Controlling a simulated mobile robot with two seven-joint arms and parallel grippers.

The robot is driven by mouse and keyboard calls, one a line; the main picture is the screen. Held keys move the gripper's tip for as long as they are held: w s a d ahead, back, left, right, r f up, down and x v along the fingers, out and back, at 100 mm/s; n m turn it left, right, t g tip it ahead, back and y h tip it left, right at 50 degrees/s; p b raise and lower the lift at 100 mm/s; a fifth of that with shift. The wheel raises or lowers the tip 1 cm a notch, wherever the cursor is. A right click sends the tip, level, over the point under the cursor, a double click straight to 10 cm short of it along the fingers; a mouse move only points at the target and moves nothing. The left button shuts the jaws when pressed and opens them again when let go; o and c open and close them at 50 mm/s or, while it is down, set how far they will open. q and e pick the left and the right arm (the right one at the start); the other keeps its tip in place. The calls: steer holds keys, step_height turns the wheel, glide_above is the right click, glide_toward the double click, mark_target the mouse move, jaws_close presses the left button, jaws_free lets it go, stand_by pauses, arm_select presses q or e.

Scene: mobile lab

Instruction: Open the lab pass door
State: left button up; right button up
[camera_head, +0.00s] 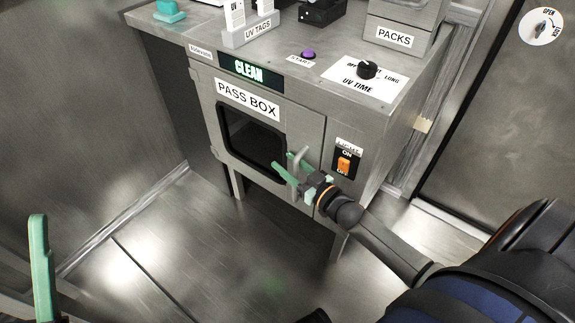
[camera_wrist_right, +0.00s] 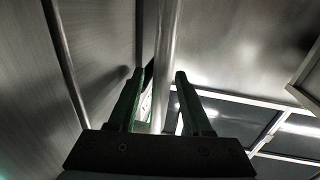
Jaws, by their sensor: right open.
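The pass box door (camera_head: 218,112) is a grey metal panel with a dark window (camera_head: 252,140), and it looks closed in the cabinet front. Its pale bar handle (camera_head: 298,158) is at the door's right side. My right gripper (camera_head: 283,163) is open at the handle, with its green fingers on either side of the bar. In the right wrist view the bar (camera_wrist_right: 167,60) runs between the open fingers (camera_wrist_right: 158,78); contact cannot be told. One green finger of my left gripper (camera_head: 41,268) shows at the lower left, away from the box; its opening is not shown.
A green "CLEAN" display (camera_head: 248,70) is above the door. An orange rocker switch (camera_head: 344,165) is right of it. On top are a purple START button (camera_head: 308,54), a UV TIME knob (camera_head: 367,70) and a UV TAGS holder (camera_head: 250,30). The floor (camera_head: 190,245) in front is clear.

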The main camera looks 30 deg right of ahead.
jaws_close()
stand_by(0.5)
stand_by(1.0)
